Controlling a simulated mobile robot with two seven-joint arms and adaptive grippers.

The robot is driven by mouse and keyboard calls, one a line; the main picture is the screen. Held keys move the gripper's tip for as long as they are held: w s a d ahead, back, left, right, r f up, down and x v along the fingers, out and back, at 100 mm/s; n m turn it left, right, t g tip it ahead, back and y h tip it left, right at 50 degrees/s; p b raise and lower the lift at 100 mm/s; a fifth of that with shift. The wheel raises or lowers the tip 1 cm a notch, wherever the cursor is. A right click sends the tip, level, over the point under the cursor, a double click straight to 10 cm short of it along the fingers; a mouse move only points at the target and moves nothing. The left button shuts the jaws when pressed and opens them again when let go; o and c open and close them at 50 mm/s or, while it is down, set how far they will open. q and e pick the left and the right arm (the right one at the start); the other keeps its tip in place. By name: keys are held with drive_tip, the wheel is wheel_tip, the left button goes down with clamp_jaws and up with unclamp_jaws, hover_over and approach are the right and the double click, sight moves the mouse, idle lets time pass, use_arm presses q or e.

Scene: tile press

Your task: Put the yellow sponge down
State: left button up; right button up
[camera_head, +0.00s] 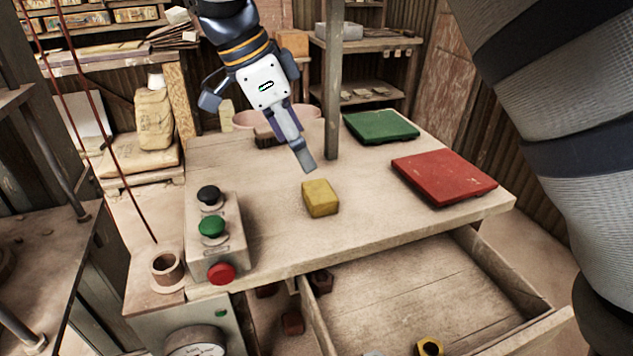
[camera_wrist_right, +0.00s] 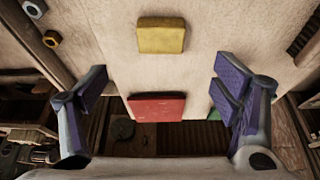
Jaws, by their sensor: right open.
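The yellow sponge (camera_head: 320,198) lies flat on the wooden table top (camera_head: 270,245), between the button box and the red slab. In the right wrist view the sponge (camera_wrist_right: 161,36) is at the upper middle, clear of both fingers. My right gripper (camera_head: 258,134) hangs above the table, up and left of the sponge in the head view. Its fingers are spread wide with nothing between them, as the right wrist view (camera_wrist_right: 161,75) also shows. The gripper is apart from the sponge. My left gripper is in neither view.
A red slab (camera_head: 444,178) and a green slab (camera_head: 381,126) lie on the table's right. A button box (camera_head: 215,235) and a small round cup (camera_head: 167,267) stand at the left. An open drawer (camera_head: 400,295) juts out in front, with a yellow nut (camera_head: 430,346) inside. A post (camera_head: 332,80) rises behind.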

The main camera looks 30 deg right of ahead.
sight(319, 190)
drive_tip(key=x, duration=1.1)
drive_tip(key=shift+w+a+f, duration=0.1)
drive_tip(key=shift+w+a, duration=0.05)
drive_tip(key=c, duration=1.1)
